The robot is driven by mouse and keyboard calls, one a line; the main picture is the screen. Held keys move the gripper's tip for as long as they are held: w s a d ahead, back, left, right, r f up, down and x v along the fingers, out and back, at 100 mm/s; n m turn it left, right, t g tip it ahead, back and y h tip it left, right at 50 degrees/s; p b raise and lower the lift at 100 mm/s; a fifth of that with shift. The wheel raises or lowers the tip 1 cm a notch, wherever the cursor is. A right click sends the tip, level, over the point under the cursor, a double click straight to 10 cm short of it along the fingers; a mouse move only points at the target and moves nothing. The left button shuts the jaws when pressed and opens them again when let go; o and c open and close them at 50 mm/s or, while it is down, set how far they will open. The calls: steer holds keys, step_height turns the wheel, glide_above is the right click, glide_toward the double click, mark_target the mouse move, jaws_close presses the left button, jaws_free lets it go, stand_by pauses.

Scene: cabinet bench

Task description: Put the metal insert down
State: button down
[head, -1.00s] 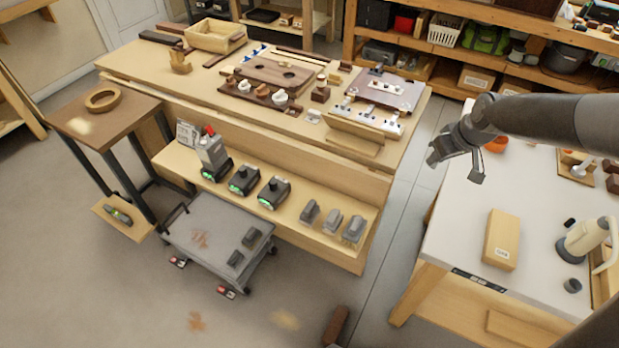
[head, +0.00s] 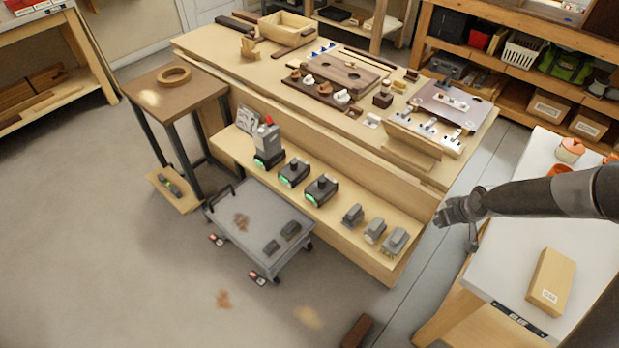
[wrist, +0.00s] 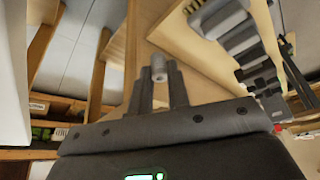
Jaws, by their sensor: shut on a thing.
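My gripper (head: 473,240) is beside the right end of the cabinet bench (head: 330,150), in front of the edge of the white table. In the wrist view, my gripper (wrist: 159,88) has its two dark fingers closed around a small grey metal insert (wrist: 158,67). The insert's rounded end stands out past the fingertips. In the head view the insert is too small to make out at the gripper.
The bench's lower shelf (head: 330,220) bears several grey and black devices. A grey cart (head: 245,235) stands in front. A white table (head: 510,265) with a tan box (head: 551,282) is at the right. A narrow strip of floor separates bench and table.

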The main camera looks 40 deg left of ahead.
steer(key=shift+f, duration=0.5)
steer(key=a+f, duration=0.2)
steer(key=a, duration=0.1)
steer(key=a+f, duration=0.2)
steer(key=a, duration=0.2)
steer(key=a+f, duration=0.3)
steer(key=a, duration=0.1)
steer(key=shift+w+a, duration=0.1)
steer(key=shift+a, duration=0.15)
steer(key=shift+f, duration=2)
steer(key=shift+f, duration=0.15)
steer(key=c, duration=1.4)
jaws_free()
steer(key=shift+o, duration=0.2)
steer(key=v, duration=1.2)
steer(key=shift+r, duration=0.25)
